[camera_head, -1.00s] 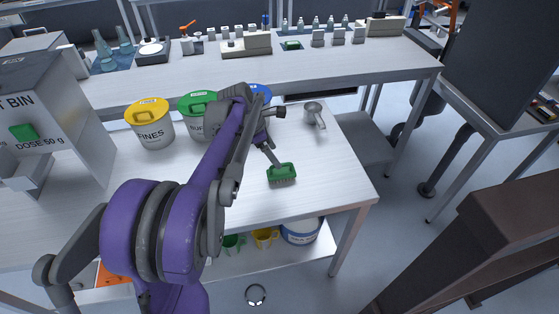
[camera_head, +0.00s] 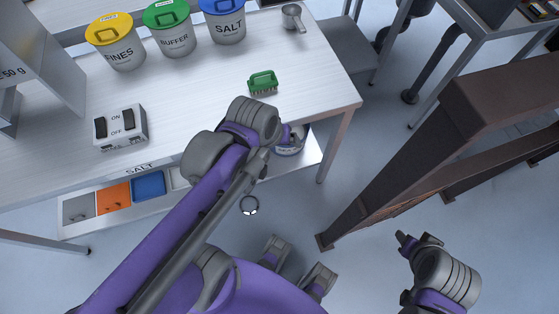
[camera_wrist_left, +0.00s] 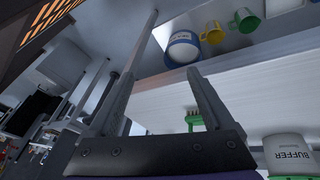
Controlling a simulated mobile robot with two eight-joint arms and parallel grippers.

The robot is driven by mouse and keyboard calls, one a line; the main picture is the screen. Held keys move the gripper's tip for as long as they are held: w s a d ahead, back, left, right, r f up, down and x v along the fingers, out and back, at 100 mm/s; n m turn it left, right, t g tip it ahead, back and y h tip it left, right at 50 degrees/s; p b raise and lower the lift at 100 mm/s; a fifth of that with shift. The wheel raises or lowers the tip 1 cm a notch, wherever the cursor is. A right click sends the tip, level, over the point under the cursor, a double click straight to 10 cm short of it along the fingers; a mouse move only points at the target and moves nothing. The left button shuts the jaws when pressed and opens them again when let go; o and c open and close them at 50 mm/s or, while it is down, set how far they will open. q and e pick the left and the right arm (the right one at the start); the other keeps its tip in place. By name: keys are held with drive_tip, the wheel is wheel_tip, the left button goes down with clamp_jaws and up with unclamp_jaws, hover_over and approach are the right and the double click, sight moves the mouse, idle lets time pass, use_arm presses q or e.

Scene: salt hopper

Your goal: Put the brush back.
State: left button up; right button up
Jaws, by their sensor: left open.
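The green brush (camera_head: 263,82) stands bristles down on the near right part of the white table (camera_head: 215,100). My left gripper (camera_head: 297,135) is out beyond the table's front edge, on the near side of the brush and apart from it. Its fingers are small and partly hidden by the wrist in the head view. The left wrist view shows the gripper open and empty (camera_wrist_left: 160,75), with the brush (camera_wrist_left: 194,119) partly behind one finger. My right gripper (camera_head: 403,241) is at the lower right over the floor; its fingers are unclear.
The FINES (camera_head: 120,52), BUFFER (camera_head: 174,42) and SALT (camera_head: 228,28) tubs stand along the back. A metal scoop (camera_head: 293,17) lies at the back right. A switch box (camera_head: 120,128) sits at the front left. A brown frame (camera_head: 430,150) stands on the right.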

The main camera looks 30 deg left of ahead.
use_arm(q)
drive_tip(key=s+f+m, duration=0.1)
drive_tip(key=s+d+m, duration=0.1)
drive_tip(key=m, duration=0.1)
drive_tip(key=s+d+f+m, duration=0.1)
drive_tip(key=s+m, duration=0.1)
drive_tip(key=shift+d+f+t, duration=0.15)
drive_tip(key=shift+f+t, duration=0.2)
drive_tip(key=shift+t, duration=0.05)
